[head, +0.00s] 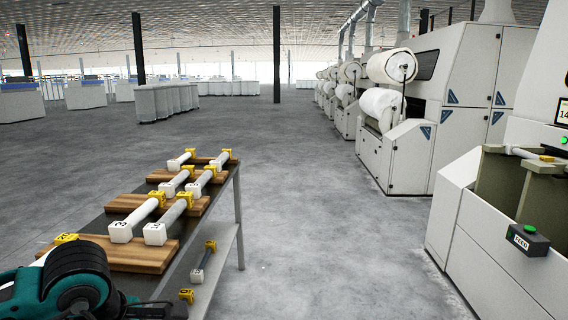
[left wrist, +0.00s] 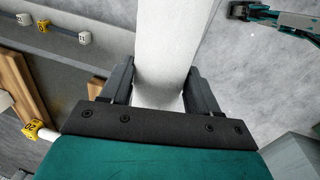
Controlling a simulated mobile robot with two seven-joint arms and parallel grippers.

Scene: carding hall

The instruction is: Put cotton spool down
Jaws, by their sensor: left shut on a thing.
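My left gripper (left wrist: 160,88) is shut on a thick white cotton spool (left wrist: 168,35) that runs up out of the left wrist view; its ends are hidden. In the head view my left arm comes in at the lower left, beside the near end of a dark table (head: 222,200); the held spool cannot be made out there. Several white spools with yellow end blocks, such as one spool (head: 137,218), lie on wooden boards (head: 135,255) on the table. A yellow-ended spool (left wrist: 33,130) lies left of my gripper.
A lower shelf (head: 222,268) under the table holds a yellow-ended spool (head: 203,262). A pale machine (head: 490,250) with a green-button box (head: 528,240) stands at right. More machines (head: 400,150) stand beyond. The grey floor (head: 310,220) between is clear.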

